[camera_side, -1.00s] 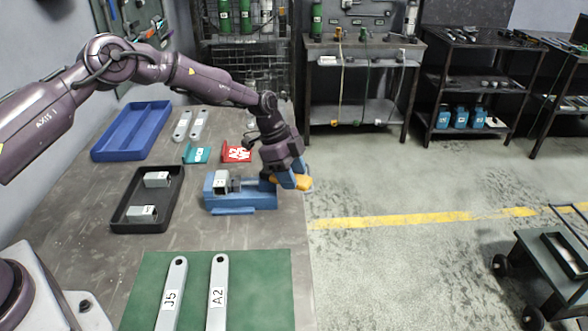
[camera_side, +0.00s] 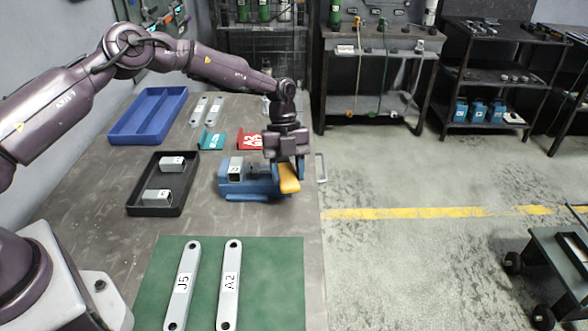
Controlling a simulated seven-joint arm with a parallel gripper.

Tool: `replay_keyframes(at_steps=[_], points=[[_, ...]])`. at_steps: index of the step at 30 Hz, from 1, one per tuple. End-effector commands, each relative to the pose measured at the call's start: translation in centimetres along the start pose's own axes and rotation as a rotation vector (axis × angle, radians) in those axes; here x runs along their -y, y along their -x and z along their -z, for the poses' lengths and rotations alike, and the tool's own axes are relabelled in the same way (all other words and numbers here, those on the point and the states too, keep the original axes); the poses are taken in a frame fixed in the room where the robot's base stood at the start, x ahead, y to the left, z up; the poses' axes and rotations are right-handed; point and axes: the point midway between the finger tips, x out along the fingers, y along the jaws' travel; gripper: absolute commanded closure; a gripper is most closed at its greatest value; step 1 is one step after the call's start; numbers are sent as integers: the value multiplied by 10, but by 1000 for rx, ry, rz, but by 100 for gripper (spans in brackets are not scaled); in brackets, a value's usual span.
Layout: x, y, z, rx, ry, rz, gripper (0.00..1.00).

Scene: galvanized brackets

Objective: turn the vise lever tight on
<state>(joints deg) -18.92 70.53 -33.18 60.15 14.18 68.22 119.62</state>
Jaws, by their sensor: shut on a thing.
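The blue vise (camera_side: 250,187) sits near the right edge of the table with a grey block (camera_side: 236,168) at its jaws. Its yellow lever (camera_side: 289,178) is at the right end of the vise and points toward the camera, slanting down. My gripper (camera_side: 288,170) points down over that end and is shut on the lever. The fingers partly hide the lever's upper end and the vise screw. I cannot tell whether the vise jaws press on the block.
A black tray (camera_side: 187,209) with two grey blocks stands left of the vise. Teal (camera_side: 212,140) and red (camera_side: 249,141) brackets lie behind it. A green mat (camera_side: 260,285) with two long bars, J5 and A2, lies in front. A blue tray (camera_side: 140,140) is at the back left.

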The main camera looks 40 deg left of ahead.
Motion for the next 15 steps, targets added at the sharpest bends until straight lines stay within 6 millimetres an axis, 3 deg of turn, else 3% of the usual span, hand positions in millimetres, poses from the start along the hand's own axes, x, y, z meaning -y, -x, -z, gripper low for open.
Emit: replay_keyframes(at_steps=[15], points=[[-12, 2, -1, 1, -183, -76, 98]])
